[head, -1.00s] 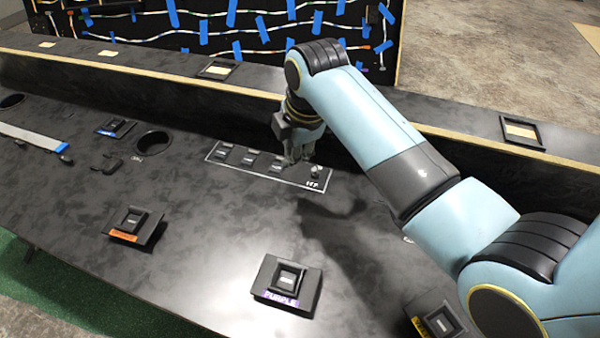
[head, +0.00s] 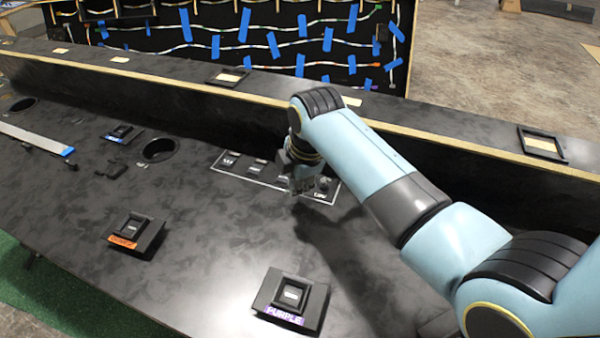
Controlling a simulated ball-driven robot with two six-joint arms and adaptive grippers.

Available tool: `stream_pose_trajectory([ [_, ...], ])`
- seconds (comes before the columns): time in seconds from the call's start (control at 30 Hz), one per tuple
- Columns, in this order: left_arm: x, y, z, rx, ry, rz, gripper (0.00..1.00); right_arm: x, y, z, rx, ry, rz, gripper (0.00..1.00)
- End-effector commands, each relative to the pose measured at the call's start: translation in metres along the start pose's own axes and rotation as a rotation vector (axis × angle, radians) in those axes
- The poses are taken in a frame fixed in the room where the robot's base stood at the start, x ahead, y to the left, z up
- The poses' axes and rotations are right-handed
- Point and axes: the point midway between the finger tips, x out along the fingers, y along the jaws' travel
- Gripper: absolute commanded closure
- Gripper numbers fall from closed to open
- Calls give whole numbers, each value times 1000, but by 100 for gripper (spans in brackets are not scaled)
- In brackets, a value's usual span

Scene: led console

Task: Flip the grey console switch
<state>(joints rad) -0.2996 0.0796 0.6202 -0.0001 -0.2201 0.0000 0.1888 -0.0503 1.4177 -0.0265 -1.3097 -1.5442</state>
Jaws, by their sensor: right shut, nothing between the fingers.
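A white-outlined switch panel (head: 236,172) is set in the black desk top, below the raised back ledge. It holds a row of small dark switches, including a left one (head: 229,160) and one next to it (head: 256,167). A small knob or toggle (head: 323,184) shows at the right end. I cannot tell by colour which switch is the grey one. My right gripper (head: 298,190) is shut and empty, pointing down over the panel's right half and hiding part of it. Whether it touches a switch cannot be told. My left gripper is out of view.
A purple-labelled button box (head: 291,296) and an orange-labelled one (head: 134,232) stand on the desk in front. A blue-labelled box (head: 122,133) and a round hole (head: 158,150) lie to the left. The back ledge (head: 170,90) runs behind the panel.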

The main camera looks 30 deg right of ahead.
Motion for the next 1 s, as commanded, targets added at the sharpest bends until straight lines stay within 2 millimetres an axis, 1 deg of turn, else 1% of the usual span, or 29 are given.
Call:
stream_pose_trajectory([
  [0.03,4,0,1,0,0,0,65,13,-1,0,0,0,-3,100],
  [0.17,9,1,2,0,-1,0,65,39,0,0,0,0,-1,100],
  [0.2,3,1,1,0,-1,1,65,31,1,11,0,-4,2,100],
  [0.23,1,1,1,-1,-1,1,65,28,1,16,0,-5,3,100],
  [0.3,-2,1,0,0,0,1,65,24,1,24,0,-4,2,100],
  [0.43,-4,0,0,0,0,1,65,21,0,34,1,-1,1,100],
  [0.57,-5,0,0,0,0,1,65,20,0,38,0,-1,1,100],
  [0.87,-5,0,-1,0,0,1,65,20,0,38,0,-1,1,100],
  [0.93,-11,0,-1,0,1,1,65,18,2,40,0,-1,1,100],
  [1.0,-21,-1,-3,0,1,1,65,13,7,42,0,-1,0,100],
])
